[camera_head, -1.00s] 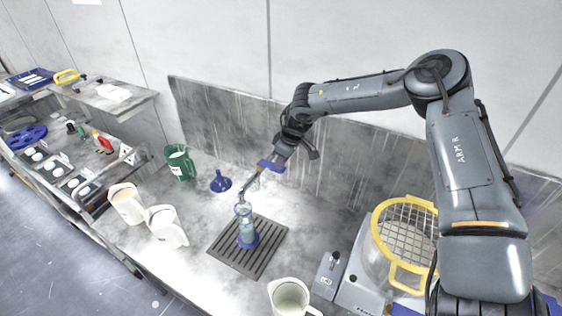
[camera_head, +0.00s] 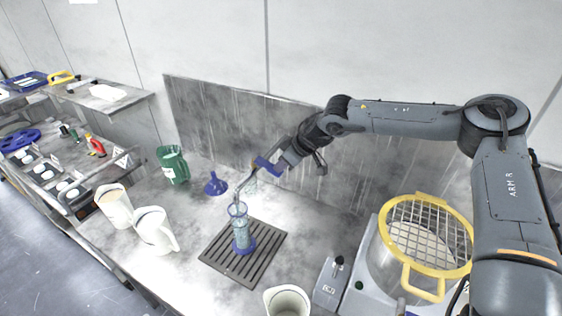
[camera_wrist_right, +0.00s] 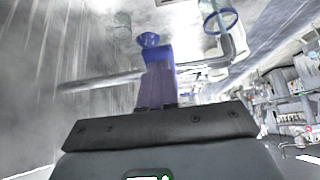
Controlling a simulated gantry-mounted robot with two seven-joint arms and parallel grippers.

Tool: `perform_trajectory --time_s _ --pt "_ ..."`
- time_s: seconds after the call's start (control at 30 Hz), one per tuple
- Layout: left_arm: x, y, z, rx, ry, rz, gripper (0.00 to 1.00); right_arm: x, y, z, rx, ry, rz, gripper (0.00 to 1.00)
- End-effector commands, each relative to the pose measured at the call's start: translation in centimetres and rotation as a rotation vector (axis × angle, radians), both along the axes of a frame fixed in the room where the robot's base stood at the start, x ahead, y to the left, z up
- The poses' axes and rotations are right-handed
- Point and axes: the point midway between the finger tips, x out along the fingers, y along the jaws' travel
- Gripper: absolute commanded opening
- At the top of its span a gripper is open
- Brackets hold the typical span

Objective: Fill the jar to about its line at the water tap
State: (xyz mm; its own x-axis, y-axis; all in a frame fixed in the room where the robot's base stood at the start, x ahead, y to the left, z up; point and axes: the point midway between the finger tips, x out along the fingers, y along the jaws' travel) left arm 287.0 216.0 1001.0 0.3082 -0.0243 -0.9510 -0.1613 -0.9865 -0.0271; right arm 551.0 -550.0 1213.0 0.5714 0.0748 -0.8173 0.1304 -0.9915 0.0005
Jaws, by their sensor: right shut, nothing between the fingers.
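The clear jar (camera_head: 241,230), with a blue rim and blue base, stands upright on the dark slatted drain grate (camera_head: 268,262). Its lower part looks bluish; I cannot read its line or exact water level. The thin metal tap (camera_head: 236,190) has its spout end over the jar's mouth. My right gripper (camera_head: 267,167), with blue fingers, is shut and empty beside the tap pipe, above and behind the jar. In the right wrist view its fingers (camera_wrist_right: 156,58) overlap the tap pipe (camera_wrist_right: 100,82); contact is unclear. The jar's rim (camera_wrist_right: 219,20) shows there too. My left gripper is out of view.
A blue funnel (camera_head: 215,184) and green jug (camera_head: 173,165) stand behind left. Two white jugs (camera_head: 152,230) (camera_head: 114,206) stand at left, another (camera_head: 287,300) in front. A yellow-rimmed mesh guard (camera_head: 425,240) and machine stand right. A wall panel (camera_head: 300,150) is behind.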

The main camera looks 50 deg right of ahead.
Motion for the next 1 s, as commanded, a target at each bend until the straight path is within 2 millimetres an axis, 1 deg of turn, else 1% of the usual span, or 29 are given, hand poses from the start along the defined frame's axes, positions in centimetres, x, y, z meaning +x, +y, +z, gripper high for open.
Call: perform_trajectory --time_s 0.3,0.77,0.87,1.0 --pt "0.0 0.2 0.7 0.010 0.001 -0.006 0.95 0.0 0.0 1.3 0.001 0.000 0.001 0.00" --pt "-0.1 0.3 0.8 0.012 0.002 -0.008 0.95 0.0 0.0 1.5 0.000 0.001 -0.001 0.00" --pt "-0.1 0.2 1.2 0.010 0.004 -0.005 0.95 -0.1 -0.1 2.0 0.001 0.001 -0.002 0.00" --pt "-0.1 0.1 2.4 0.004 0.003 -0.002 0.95 -0.3 -0.2 3.4 0.002 -0.001 -0.005 0.00"
